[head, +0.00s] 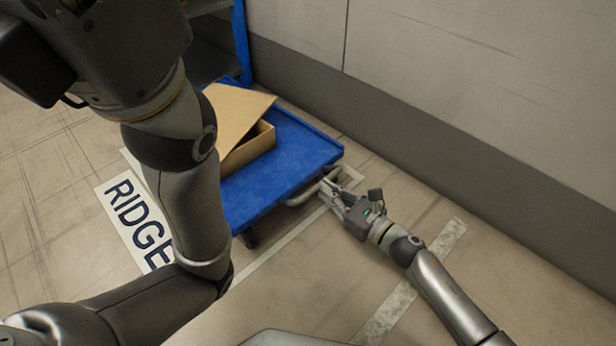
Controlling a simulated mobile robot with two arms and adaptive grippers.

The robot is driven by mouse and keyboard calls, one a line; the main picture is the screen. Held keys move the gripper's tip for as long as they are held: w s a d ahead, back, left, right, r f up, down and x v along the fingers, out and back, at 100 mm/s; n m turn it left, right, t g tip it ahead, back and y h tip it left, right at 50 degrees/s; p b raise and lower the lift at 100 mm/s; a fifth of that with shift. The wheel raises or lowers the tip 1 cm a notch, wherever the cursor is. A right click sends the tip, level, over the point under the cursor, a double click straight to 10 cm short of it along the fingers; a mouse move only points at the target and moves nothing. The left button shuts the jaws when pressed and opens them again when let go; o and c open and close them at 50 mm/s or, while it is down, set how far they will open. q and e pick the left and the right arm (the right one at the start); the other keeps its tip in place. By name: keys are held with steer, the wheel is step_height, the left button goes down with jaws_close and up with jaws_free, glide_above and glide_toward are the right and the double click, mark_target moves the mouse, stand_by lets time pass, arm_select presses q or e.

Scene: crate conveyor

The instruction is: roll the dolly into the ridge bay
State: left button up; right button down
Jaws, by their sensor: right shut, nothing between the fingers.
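The blue dolly (262,185) stands on the floor beside the wall, with a grey bar handle (302,197) at its near right end. A floor sign reading RIDGE (128,212) lies to its left, partly covered by my left arm. Pale bay lines (275,252) run on the floor along the dolly's near side, and a line corner shows past its handle end. My right gripper (328,189) is shut and empty, its fingertips right by the handle; whether they touch it I cannot tell. My left gripper is not in view.
An open cardboard box (250,143) with a tilted flap sits on the dolly. A blue-framed rack (241,45) stands behind it. The wall (440,120) closes off the far right side. Another pale floor strip (410,285) crosses under my right arm.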

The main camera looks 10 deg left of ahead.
steer(key=p+v, duration=0.1)
steer(key=v, duration=0.8)
steer(key=shift+d, duration=0.25)
stand_by(0.4)
steer(key=shift+s, duration=0.1)
stand_by(0.4)
